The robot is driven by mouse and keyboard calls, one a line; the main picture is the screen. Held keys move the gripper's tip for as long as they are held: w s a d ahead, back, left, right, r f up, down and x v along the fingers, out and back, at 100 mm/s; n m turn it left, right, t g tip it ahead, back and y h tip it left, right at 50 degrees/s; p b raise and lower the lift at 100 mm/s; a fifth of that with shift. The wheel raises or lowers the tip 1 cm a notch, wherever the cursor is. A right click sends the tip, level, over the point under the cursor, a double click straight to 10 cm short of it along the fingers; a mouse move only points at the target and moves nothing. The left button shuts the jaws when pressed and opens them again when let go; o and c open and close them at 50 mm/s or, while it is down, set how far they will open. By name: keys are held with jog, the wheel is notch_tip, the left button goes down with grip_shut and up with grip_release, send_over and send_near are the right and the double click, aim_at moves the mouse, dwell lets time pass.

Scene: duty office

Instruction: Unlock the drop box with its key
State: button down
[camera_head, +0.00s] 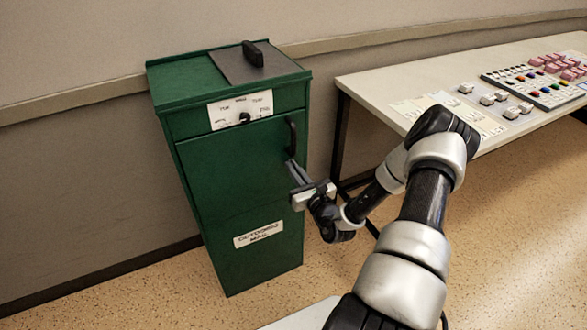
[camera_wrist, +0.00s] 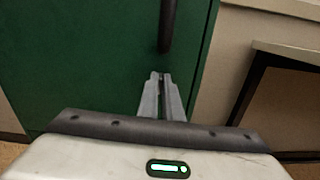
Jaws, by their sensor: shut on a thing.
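The drop box (camera_head: 225,185) is a tall green cabinet with a shut front door; its green front also fills much of the wrist view (camera_wrist: 75,60). A black upright handle (camera_head: 291,137) is near the door's right edge; its lower end shows in the wrist view (camera_wrist: 167,30). My gripper (camera_head: 291,164) is just below that handle, its fingers pointing at the door. In the wrist view its fingertips (camera_wrist: 161,76) are nearly together on something small, probably the key, mostly hidden between them. I cannot tell whether it is in a lock.
A white label with a black knob (camera_head: 244,118) is above the door. A dark plate with a black grip (camera_head: 253,54) is on top. A table (camera_head: 372,83) with papers, pale blocks and a button panel (camera_head: 535,85) stands at the right. The wall is close behind the box.

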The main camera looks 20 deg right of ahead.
jog(key=shift+d+f+m+p, duration=0.1)
jog(key=shift+m+p, duration=1.7)
jog(key=shift+m, duration=2.5)
jog(key=shift+d+f+m+p, duration=0.1)
jog(key=shift+m+p, duration=1.7)
jog(key=shift+m, duration=2.5)
jog(key=c, duration=1.9)
grip_release()
jog(key=shift+c, duration=0.2)
jog(key=s+p, duration=0.1)
jog(key=s, duration=1.6)
jog(key=shift+s+d+p, duration=0.2)
jog(key=shift+d+p, duration=0.1)
